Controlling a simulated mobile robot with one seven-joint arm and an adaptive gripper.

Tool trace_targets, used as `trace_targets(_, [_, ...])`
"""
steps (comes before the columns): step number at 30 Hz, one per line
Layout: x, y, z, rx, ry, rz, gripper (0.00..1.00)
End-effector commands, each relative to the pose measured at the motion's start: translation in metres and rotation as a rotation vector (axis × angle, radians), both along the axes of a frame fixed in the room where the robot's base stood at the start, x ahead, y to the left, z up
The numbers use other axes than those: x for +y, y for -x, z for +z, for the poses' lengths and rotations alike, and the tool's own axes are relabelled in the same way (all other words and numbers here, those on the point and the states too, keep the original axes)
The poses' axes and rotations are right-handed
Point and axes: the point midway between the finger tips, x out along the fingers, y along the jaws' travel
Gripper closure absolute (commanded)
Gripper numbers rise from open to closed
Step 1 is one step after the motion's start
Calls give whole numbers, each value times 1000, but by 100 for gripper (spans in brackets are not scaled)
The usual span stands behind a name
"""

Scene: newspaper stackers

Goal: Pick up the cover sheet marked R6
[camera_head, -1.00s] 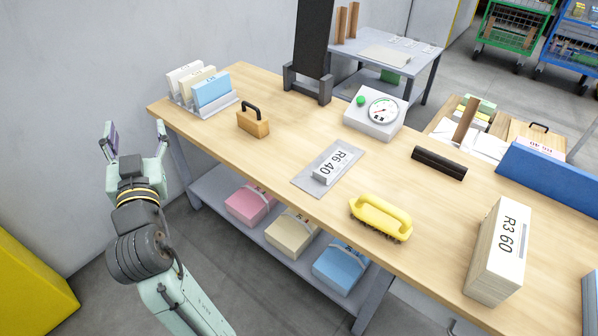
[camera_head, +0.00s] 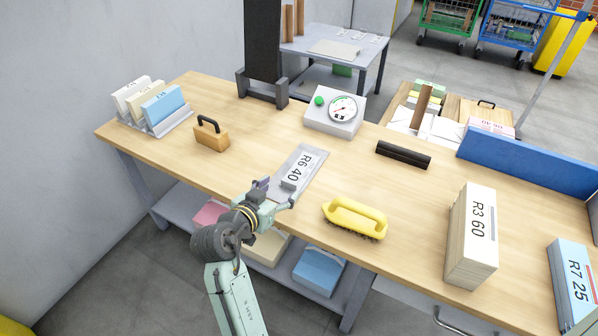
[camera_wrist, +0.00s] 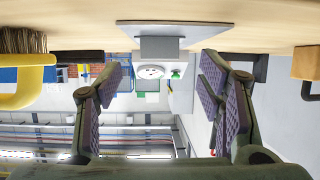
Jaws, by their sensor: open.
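The cover sheet marked R6 40 (camera_head: 299,169) is white with black print. It rests on a flat grey tray (camera_head: 314,165) on the workbench, near its front edge. My gripper (camera_head: 275,191) is open, just in front of the tray at the bench's front edge, with its fingers pointing towards the sheet. In the wrist view, which looks inverted, my gripper (camera_wrist: 165,105) has its two padded fingers wide apart with nothing between them. The tray (camera_wrist: 200,29) and a grey block on it show above the gap. The print cannot be read there.
A yellow brush (camera_head: 355,218) lies right of the tray, and a wooden block with a black handle (camera_head: 211,138) stands left. A dial scale (camera_head: 334,112) is behind. A stack marked R3 60 (camera_head: 472,235) stands farther right. Bare bench lies between them.

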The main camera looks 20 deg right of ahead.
Motion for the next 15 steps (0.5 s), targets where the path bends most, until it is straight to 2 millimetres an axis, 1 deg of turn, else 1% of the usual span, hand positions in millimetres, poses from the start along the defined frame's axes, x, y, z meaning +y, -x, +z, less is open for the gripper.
trace_targets(3, [-15,-10,-2,3,0,-5,38])
trace_targets(7, [-28,-22,-9,1,1,-3,38])
trace_targets(11, [-34,-27,-14,-1,-1,0,38])
trace_targets(15, [-34,-28,-15,-1,-1,0,38])
